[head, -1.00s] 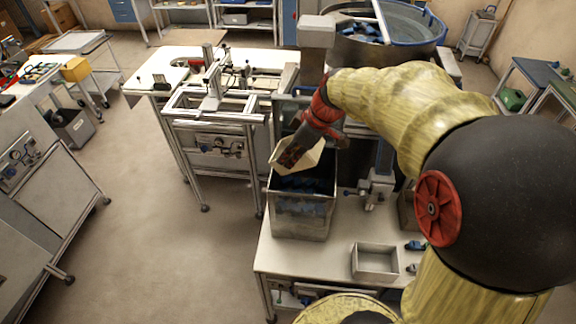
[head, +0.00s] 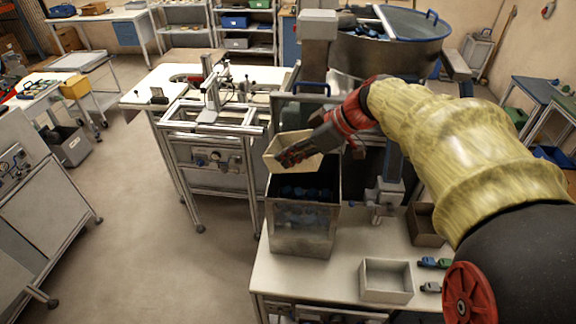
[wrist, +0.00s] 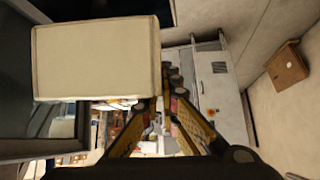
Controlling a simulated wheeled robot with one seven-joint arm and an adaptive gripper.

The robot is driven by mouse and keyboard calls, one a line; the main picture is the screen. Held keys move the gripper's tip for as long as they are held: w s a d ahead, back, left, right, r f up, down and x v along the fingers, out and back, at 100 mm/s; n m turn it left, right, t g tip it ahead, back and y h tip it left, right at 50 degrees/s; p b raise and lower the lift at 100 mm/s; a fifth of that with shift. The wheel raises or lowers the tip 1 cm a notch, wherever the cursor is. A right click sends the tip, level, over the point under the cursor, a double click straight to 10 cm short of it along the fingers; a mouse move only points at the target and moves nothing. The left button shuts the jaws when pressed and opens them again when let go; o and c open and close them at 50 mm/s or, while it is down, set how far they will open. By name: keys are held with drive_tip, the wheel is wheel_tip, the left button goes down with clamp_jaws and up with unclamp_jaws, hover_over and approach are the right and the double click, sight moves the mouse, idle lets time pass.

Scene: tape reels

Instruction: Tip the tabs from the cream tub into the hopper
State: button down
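The cream tub (head: 274,152) is in the air above the hopper's opening, tilted. My gripper (head: 290,155) is shut on the tub's side and comes in from the upper right. In the wrist view a broad, plain cream face of the tub (wrist: 95,58) fills the upper left, beside my gripper's fingers (wrist: 168,125). I cannot see any tabs in the tub; its inside is mostly hidden. The hopper (head: 300,242) is a square, open-topped metal bin on the white table. Blue tabs (head: 305,192) show inside it.
A small grey open tray (head: 386,292) sits on the table right of the hopper, with a few blue and green pieces beside it. A brown box (head: 424,224) stands farther right. A metal post stands close behind the hopper. A framed machine (head: 210,125) is at the left.

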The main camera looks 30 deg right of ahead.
drive_tip(key=shift+r+t+y+b, duration=0.15)
drive_tip(key=shift+t+y+b, duration=1.2)
drive_tip(key=shift+b, duration=4)
drive_tip(key=shift+r, duration=0.35)
drive_tip(key=shift+f, duration=0.1)
